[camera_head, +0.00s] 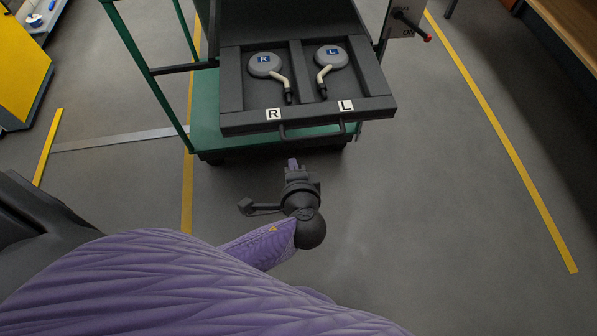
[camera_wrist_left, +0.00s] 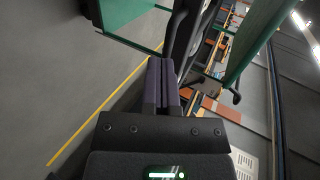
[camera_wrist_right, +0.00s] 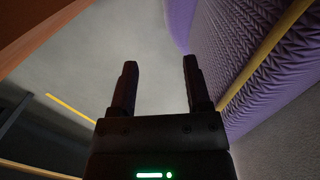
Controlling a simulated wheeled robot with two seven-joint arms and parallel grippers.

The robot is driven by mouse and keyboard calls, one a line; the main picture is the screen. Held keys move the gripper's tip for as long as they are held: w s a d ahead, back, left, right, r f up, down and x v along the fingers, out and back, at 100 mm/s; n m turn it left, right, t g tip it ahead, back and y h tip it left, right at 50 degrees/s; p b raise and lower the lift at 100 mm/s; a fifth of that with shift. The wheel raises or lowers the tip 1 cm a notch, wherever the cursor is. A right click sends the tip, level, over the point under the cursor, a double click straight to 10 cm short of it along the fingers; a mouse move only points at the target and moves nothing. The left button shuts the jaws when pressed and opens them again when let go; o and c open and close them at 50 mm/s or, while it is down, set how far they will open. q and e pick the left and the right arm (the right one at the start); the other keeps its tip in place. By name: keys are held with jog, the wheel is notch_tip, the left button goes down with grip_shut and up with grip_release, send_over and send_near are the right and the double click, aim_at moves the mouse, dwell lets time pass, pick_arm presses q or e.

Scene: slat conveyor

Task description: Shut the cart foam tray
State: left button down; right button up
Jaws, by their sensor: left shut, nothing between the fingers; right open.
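The dark foam tray (camera_head: 244,122) is pulled out from the front of the cart. Two round grey parts lie in its two compartments, one marked R (camera_head: 264,64) on the left and one marked L (camera_head: 331,57) on the right. A dark handle (camera_head: 312,134) runs along the tray's front. My left gripper (camera_head: 292,163) is just in front of the handle, apart from it in the head view. Its purple fingers (camera_wrist_left: 162,85) are together and empty in the left wrist view. My right gripper (camera_wrist_right: 160,80) is open and empty over bare floor, outside the head view.
The green cart frame (camera_head: 150,80) has an upright post left of the tray. A grey box with a red-tipped lever (camera_head: 412,25) is at the right. A wooden bench (camera_head: 570,25) stands at the far right. The floor in front of the cart is clear.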

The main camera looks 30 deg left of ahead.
pick_arm(q)
jog(key=x, duration=0.3)
jog(key=r+b+x, duration=0.1)
jog(key=x, duration=0.1)
jog(key=shift+w+a+f+b, duration=0.2)
jog(key=shift+w+a+b, duration=0.15)
jog(key=shift+w, duration=0.1)
pick_arm(e)
jog(key=shift+s+d+f+g, duration=0.15)
jog(key=shift+s+d+f, duration=0.15)
jog(key=shift+s+f, duration=0.2)
jog(key=shift+s+d+f+g, duration=0.15)
jog(key=shift+s+d+f, duration=0.2)
jog(key=shift+f, duration=0.15)
pick_arm(q)
jog(key=shift+w, duration=0.1)
pick_arm(e)
jog(key=shift+a, duration=0.2)
